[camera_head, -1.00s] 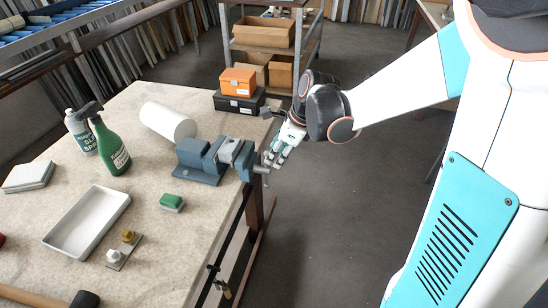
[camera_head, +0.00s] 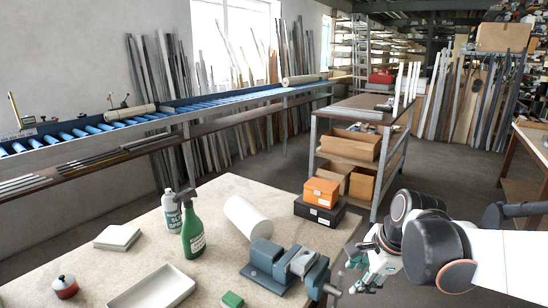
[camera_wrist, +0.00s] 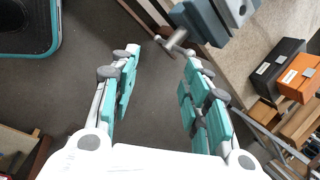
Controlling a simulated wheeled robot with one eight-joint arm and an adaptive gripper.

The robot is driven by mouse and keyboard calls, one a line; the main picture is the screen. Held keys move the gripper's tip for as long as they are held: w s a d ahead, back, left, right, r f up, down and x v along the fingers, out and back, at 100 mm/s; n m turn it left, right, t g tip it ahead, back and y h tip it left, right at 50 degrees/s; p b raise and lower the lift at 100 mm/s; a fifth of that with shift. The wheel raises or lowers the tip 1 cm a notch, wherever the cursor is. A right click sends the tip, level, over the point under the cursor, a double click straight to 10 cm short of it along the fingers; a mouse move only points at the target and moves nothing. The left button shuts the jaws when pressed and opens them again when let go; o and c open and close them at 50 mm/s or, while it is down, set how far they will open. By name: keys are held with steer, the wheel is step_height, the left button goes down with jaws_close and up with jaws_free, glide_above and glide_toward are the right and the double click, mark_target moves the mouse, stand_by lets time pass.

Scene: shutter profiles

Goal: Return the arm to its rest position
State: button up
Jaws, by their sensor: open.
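My gripper (camera_head: 366,274) is at the right edge of the workbench in the head view, beside the vise. In the wrist view my gripper (camera_wrist: 160,85) has its two fingers spread wide with nothing between them, above the dark floor. The blue-grey vise (camera_head: 284,266) stands on the bench corner. It also shows at the top of the wrist view (camera_wrist: 212,18), with its handle just ahead of the fingertips. I cannot tell whether the fingers touch the handle. My arm reaches in from the right.
The workbench (camera_head: 218,268) holds a green spray bottle (camera_head: 192,232), a white roll (camera_head: 248,218), a white tray (camera_head: 152,290), an orange box (camera_head: 321,192) and a black box (camera_head: 319,211). A shelf cart (camera_head: 362,145) stands behind. A roller conveyor (camera_head: 150,123) runs along the wall.

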steer(key=s+a+r+n+t+h, duration=0.1)
steer(key=s+r+n+t+h, duration=0.1)
steer(key=s+n, duration=1.2)
step_height(320, 180, up, 2)
steer(key=n+t, duration=0.1)
steer(key=n, duration=0.3)
steer(key=shift+s+a, duration=0.3)
steer(key=shift+a, duration=0.1)
